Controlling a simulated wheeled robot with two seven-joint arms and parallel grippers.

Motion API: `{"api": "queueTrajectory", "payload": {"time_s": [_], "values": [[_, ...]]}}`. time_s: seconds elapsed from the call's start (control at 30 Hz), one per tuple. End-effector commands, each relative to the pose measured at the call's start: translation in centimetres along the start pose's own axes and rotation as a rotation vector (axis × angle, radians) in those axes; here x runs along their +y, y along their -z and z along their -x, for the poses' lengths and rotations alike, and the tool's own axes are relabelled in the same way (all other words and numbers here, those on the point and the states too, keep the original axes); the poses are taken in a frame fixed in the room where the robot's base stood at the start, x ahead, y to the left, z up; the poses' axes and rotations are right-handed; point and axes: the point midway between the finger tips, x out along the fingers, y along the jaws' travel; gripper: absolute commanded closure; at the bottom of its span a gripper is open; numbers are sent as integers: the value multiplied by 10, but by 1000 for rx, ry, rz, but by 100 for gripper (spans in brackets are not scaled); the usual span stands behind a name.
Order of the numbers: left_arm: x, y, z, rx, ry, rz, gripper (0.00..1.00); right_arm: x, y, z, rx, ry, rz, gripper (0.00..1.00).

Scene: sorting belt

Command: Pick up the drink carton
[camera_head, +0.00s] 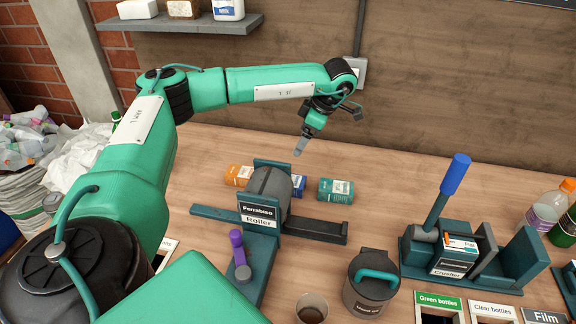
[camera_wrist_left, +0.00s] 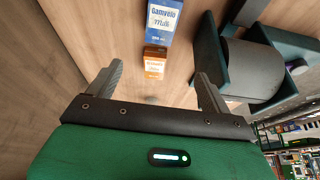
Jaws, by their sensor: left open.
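A blue and white milk carton (camera_wrist_left: 160,22) lies on the table in the left wrist view, with a smaller orange carton (camera_wrist_left: 155,62) just below it in the picture. In the head view a blue carton (camera_head: 299,185) shows partly behind the roller, and an orange one (camera_head: 238,176) is left of the roller. A teal carton (camera_head: 336,190) lies to the right. My left gripper (camera_head: 302,144) is above the table behind the roller; it also shows in the left wrist view (camera_wrist_left: 158,78), open and empty, its fingers on either side of the orange carton in the picture, apart from it.
The roller device (camera_head: 268,190) stands in front of the cartons and shows at right in the wrist view. A lidded grey canister (camera_head: 371,285), a cup (camera_head: 312,308) and a crusher (camera_head: 470,258) stand nearer. Bottles (camera_head: 548,208) are at right. The table by the back wall is clear.

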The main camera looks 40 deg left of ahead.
Motion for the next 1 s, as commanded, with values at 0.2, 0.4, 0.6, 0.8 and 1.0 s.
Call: {"api": "queueTrajectory", "payload": {"time_s": [0.2, 0.4, 0.6, 0.8, 1.0], "values": [[0, -13, -32, 0, 0, -1, 17, 2, 23, -22, 21, -3, -3, 64], [0, -19, -46, 0, 0, 0, 17, 3, 38, -28, 31, -4, -5, 64], [0, -18, -66, 2, 2, 0, 17, 3, 38, -24, 30, -4, -5, 64], [-1, -18, -106, 2, 3, 0, 17, 3, 33, -23, 27, -4, -4, 64], [0, -19, -129, 1, 0, 0, 17, 2, 31, -23, 25, -4, -4, 64]]}}
